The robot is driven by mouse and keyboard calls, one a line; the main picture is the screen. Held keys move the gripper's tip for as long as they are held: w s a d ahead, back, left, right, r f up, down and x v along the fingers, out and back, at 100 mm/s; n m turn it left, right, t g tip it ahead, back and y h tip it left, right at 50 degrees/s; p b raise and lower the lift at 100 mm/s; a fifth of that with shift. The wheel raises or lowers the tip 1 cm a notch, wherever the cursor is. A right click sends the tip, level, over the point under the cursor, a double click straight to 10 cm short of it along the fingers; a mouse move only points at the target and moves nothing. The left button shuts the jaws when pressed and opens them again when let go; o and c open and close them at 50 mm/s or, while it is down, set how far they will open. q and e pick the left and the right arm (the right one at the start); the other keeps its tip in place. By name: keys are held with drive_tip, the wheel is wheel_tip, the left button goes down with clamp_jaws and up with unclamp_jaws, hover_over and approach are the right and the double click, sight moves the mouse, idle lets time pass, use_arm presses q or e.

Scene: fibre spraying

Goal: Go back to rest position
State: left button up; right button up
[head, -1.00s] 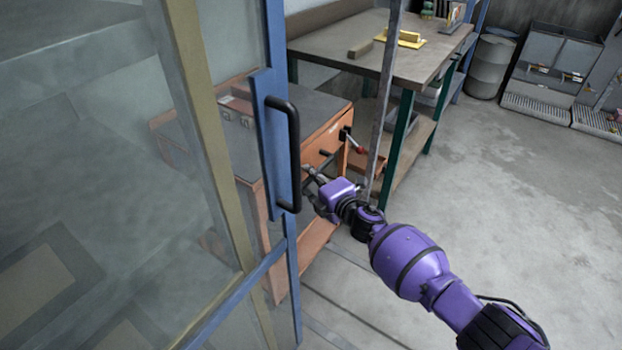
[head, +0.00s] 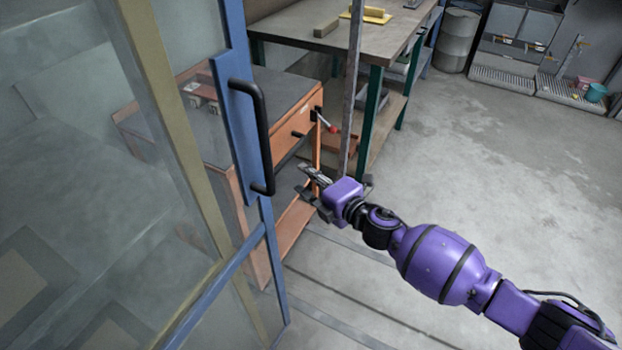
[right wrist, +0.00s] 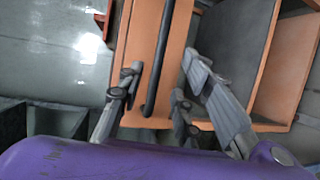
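My right gripper (head: 314,182) is at the middle of the head view, to the right of the black door handle (head: 258,135) and apart from it. In the right wrist view its fingers (right wrist: 160,85) are spread, with nothing held between them. A dark bar (right wrist: 156,65) and an orange panel show behind the fingers; I cannot tell how far off the bar is. The handle sits on the blue frame (head: 232,100) of a glazed door. My left gripper is not in view.
The glass door (head: 75,150) fills the left side. An orange cabinet (head: 290,130) with a dark top stands behind it. A workbench (head: 325,50) with green legs stands beyond, near a grey upright post (head: 352,90). The concrete floor (head: 480,170) on the right is clear.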

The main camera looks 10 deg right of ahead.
drive_tip(key=shift+s+d+r, duration=0.1)
drive_tip(key=shift+s+d, duration=0.1)
drive_tip(key=shift+s, duration=0.1)
idle(0.4)
